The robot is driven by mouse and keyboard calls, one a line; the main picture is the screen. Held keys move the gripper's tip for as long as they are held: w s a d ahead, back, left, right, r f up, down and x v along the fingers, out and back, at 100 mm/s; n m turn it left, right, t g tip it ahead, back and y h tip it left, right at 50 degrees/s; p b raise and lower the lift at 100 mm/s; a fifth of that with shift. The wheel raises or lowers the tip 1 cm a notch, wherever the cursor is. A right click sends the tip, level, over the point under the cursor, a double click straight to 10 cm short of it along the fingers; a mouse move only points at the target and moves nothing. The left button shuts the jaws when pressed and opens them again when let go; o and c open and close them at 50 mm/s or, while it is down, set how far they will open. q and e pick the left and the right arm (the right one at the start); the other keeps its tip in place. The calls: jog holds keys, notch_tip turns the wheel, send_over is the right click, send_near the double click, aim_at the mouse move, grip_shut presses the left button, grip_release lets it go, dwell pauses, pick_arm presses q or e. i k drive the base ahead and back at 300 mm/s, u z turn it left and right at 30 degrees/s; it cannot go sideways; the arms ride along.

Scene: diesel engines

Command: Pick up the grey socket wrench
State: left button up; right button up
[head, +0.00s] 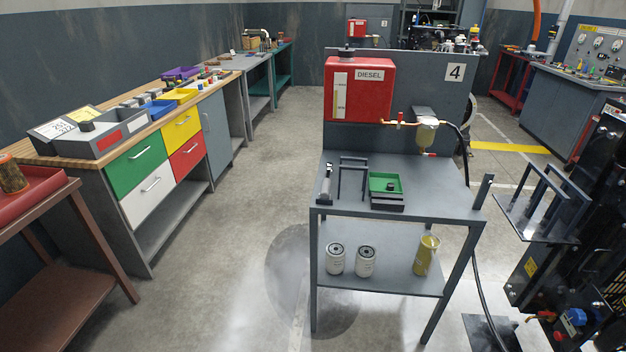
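I cannot make out a grey socket wrench for certain in the head view. Neither of my grippers is in view.
A red diesel tank (360,90) is on the stand's back panel. Filters (366,262) stand on its lower shelf. A wooden-topped workbench (140,95) with coloured drawers is at left, with a red-topped table (35,190) nearer. Black machinery (590,230) is at right. The floor between is clear.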

aim_at(326, 183)
jog(key=k, duration=0.65)
jog(key=z, duration=0.5)
jog(key=i, duration=0.7)
jog(key=z, duration=0.5)
jog(key=i, duration=0.75)
jog(key=u, duration=0.2)
